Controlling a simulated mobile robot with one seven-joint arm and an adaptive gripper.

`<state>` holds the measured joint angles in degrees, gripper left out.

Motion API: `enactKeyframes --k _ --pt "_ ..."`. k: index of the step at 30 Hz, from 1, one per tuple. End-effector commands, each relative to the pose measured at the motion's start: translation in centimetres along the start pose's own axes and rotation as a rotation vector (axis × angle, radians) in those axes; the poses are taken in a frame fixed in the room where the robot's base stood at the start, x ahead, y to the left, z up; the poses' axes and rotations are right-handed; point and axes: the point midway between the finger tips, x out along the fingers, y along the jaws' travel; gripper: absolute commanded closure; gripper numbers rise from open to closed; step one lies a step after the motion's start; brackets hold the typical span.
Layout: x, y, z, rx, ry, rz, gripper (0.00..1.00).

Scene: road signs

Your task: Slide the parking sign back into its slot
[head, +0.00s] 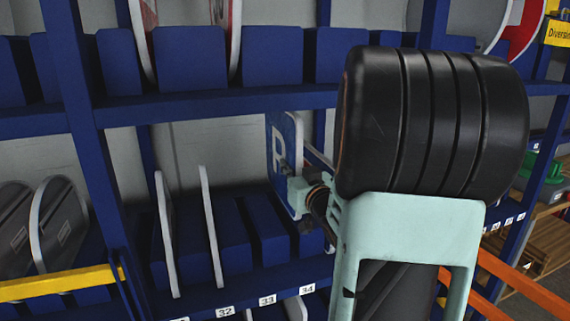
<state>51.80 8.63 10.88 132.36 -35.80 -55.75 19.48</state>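The parking sign (278,139) is a blue panel with a white P, seen at a steep angle in the middle of the head view. It stands upright above the lower row of slots. My gripper (300,192) is at the sign's lower right edge, right against it in the picture. My arm hides much of the gripper, and the fingertips cannot be made out. The lower slot row has blue dividers (268,232) with number labels 32, 33 and 34 along the front.
Two thin pale-edged signs (211,225) stand in slots to the left. Round grey signs (62,225) are further left. A blue upper shelf (230,101) runs above, with more signs. Blue uprights and a yellow bar (60,284) frame the rack. Orange beams (520,290) lie at lower right.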

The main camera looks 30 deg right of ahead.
Motion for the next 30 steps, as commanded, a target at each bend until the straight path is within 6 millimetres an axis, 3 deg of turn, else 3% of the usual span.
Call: enactKeyframes --k 7,10,30 --pt "0.0 0.0 2.1 0.001 0.004 0.001 1.0" --pt "0.0 0.0 1.5 -0.001 0.006 0.0 1.0" --pt "-0.1 -0.1 2.6 0.012 0.006 -0.006 1.0"
